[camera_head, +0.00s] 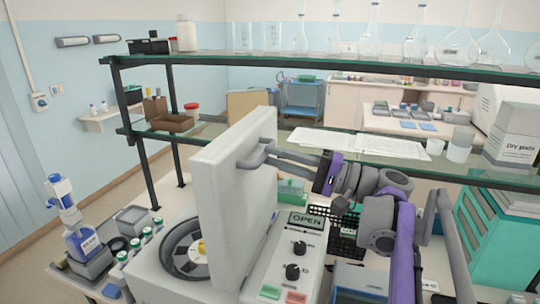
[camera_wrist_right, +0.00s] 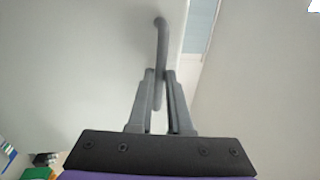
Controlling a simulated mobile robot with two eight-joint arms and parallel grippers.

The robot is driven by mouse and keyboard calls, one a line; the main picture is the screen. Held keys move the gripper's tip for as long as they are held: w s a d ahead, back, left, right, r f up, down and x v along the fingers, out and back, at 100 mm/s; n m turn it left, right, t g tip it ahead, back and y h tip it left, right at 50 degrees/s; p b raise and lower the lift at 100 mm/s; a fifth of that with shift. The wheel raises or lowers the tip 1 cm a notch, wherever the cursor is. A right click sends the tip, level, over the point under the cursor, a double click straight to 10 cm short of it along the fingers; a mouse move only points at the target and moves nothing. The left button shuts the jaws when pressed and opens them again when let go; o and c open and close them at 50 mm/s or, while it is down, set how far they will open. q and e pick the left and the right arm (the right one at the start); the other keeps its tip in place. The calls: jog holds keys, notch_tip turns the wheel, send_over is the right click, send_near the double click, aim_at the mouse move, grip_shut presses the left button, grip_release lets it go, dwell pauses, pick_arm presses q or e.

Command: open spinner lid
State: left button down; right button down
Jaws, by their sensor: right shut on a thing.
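The spinner (camera_head: 175,280) is a pale grey machine in the lower middle of the head view. Its lid (camera_head: 222,200) stands raised, close to upright, and the round rotor bowl (camera_head: 188,248) shows uncovered to its left. A grey bar handle (camera_head: 262,148) sticks out of the lid's right face. My right gripper (camera_head: 272,156) reaches in from the right and is shut on this handle. In the right wrist view the two fingers (camera_wrist_right: 160,78) pinch the curved handle (camera_wrist_right: 161,35) between them. My left gripper is not in view.
A glass shelf (camera_head: 330,62) with flasks spans behind. A blue-capped bottle (camera_head: 82,241) stands at left. A Dry pads box (camera_head: 515,137) and teal drawers (camera_head: 490,235) are at right.

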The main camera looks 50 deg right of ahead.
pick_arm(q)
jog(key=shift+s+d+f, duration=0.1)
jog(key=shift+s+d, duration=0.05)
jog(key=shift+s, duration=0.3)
pick_arm(e)
jog(key=shift+s+d+f+t+y, duration=0.1)
jog(key=shift+s+d+t+y, duration=0.1)
jog(key=shift+s, duration=0.3)
jog(key=shift+s+d+f+t+y, duration=0.1)
jog(key=shift+s+d+t+y, duration=0.1)
jog(key=shift+s, duration=0.25)
jog(key=c, duration=0.8)
grip_release()
jog(key=shift+c, duration=0.2)
jog(key=shift+f, duration=0.1)
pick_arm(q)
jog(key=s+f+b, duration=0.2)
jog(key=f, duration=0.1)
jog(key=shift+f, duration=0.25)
pick_arm(e)
jog(key=v, duration=1)
jog(key=shift+s, duration=0.35)
jog(key=shift+d, duration=0.1)
